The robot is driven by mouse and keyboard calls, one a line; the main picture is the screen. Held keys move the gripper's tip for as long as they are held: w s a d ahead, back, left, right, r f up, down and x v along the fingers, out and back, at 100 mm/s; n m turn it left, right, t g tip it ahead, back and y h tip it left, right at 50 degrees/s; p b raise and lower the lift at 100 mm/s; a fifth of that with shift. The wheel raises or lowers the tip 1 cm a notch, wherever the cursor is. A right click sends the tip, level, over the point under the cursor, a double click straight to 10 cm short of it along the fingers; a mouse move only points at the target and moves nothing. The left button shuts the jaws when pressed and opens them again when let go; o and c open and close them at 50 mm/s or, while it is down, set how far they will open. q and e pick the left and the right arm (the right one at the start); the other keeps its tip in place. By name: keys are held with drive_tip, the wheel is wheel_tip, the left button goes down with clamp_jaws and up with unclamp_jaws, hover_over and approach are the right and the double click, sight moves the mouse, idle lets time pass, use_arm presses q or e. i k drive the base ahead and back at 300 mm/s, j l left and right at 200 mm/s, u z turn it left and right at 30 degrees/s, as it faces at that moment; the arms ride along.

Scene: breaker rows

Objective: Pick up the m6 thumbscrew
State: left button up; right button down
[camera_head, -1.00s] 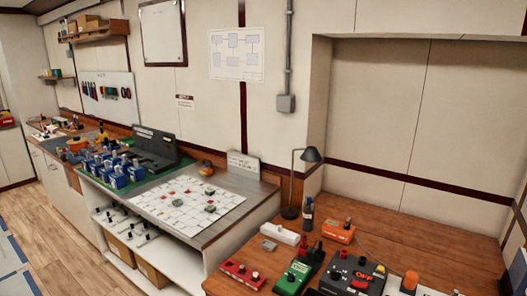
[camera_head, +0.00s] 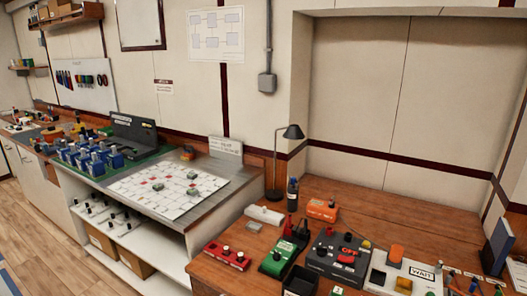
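I cannot pick out the M6 thumbscrew for certain; many small parts and knobs in view are too small to tell apart. Small dark-knobbed pieces (camera_head: 110,223) stand on the white shelf under the metal-topped bench. Neither of my grippers is in view.
The metal-topped bench holds a white grid sheet (camera_head: 165,190) and several blue blocks (camera_head: 88,158). The wooden desk (camera_head: 350,212) carries a red box (camera_head: 227,257), a green box (camera_head: 277,258), a dark control box (camera_head: 338,258), a black lamp (camera_head: 272,165) and a WAIT sign (camera_head: 421,273). Wooden floor is clear at lower left.

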sight(440, 265)
drive_tip(key=i+l, duration=0.35)
drive_tip(key=i, duration=0.25)
drive_tip(key=z, duration=0.4)
drive_tip(key=i+z, duration=0.1)
drive_tip(key=z, duration=0.3)
drive_tip(key=i+z, duration=0.1)
drive_tip(key=z, duration=0.75)
drive_tip(key=i, duration=0.05)
